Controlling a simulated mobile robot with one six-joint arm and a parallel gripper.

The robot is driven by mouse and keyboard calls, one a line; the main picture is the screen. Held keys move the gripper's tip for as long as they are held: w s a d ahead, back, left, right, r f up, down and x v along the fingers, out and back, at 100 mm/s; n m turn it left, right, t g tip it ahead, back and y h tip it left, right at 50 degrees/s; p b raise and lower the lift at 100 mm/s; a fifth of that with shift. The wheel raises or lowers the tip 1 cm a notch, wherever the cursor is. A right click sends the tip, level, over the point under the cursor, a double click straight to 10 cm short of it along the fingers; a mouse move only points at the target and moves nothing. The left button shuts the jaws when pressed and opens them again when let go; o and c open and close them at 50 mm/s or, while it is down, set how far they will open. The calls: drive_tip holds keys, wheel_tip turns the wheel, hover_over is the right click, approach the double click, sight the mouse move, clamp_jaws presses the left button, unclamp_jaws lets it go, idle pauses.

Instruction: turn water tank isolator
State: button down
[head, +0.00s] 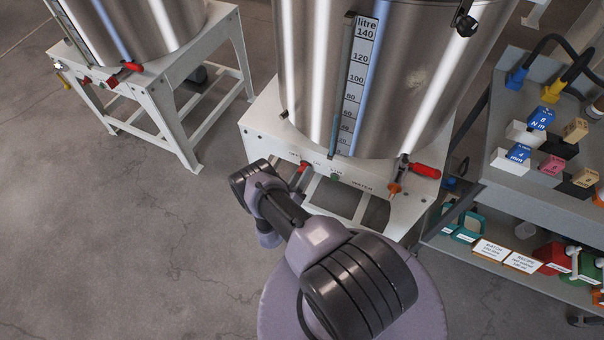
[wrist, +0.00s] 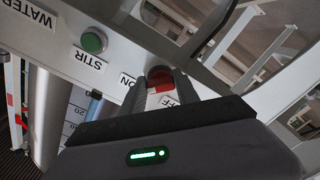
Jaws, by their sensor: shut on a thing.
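The water tank (head: 400,80) is a large steel vessel with a litre scale on a white stand. The isolator, a red rotary handle (wrist: 161,76), is on the stand's front panel, with partly covered lettering around it that includes "ON". It also shows as a small red part in the head view (head: 304,166). My gripper (wrist: 165,88) is shut on the red handle, its fingers reaching it from below in the wrist view. The fingers cover part of the handle, so its exact angle is hard to tell. In the head view my wrist hides most of the gripper.
A green STIR button (wrist: 94,41) sits beside the isolator, with a WATER label further along. A red-handled valve (head: 424,170) juts from the tank's lower right. A second tank stand (head: 185,140) is at left, a grey trolley (head: 505,190) at right. The left floor is clear.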

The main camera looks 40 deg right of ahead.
idle(0.3)
drive_tip(key=c, duration=0.9)
unclamp_jaws()
drive_tip(key=p+v, duration=0.2)
drive_tip(key=v, duration=1.5)
drive_tip(key=shift+a, duration=0.25)
